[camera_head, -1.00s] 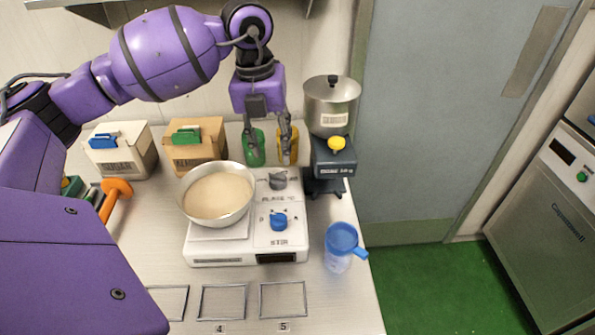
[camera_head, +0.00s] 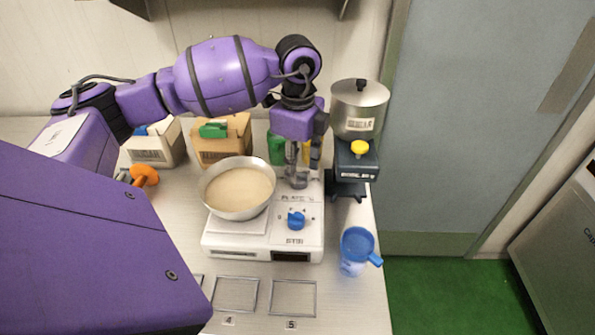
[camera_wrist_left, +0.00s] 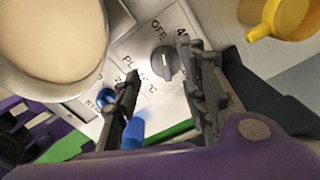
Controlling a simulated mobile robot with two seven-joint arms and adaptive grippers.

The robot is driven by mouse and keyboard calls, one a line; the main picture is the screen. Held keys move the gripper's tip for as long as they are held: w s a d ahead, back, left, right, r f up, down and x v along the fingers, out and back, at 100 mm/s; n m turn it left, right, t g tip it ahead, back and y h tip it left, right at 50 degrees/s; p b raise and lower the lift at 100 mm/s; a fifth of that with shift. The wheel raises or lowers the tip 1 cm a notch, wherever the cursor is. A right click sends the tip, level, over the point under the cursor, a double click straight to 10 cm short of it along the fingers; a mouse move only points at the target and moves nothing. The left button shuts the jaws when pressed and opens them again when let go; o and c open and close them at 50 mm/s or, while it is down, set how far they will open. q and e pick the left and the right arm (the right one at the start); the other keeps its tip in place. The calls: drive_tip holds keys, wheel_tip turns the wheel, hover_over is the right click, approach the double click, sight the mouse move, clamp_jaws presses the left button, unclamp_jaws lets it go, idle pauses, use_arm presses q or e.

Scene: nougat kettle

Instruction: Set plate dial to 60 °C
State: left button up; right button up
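The white hot plate (camera_head: 220,246) stands on the bench with the bowl of pale mixture (camera_head: 240,192) on it. The grey plate dial (camera_wrist_left: 165,62) is in the middle of the left wrist view, beside the printed OFF and 40; I cannot tell its exact setting. My left gripper (camera_head: 297,178) points down at the dial, largely hiding it in the head view. In the wrist view the fingers (camera_wrist_left: 168,96) are apart on either side of the dial, with gaps visible. The blue stir knob (camera_head: 296,219) is nearer the plate's front. My right gripper is not in view.
A scale with a sugar pot (camera_head: 359,112) stands right of the plate. A blue jug (camera_head: 356,250) is at the bench's right edge. A green container (camera_head: 276,148) and a yellow jug (camera_wrist_left: 282,18) stand behind the plate. Cartons (camera_head: 222,140) stand at the back left.

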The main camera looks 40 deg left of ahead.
sight(299, 179)
use_arm(q)
drive_tip(key=shift+f, duration=1.25)
clamp_jaws()
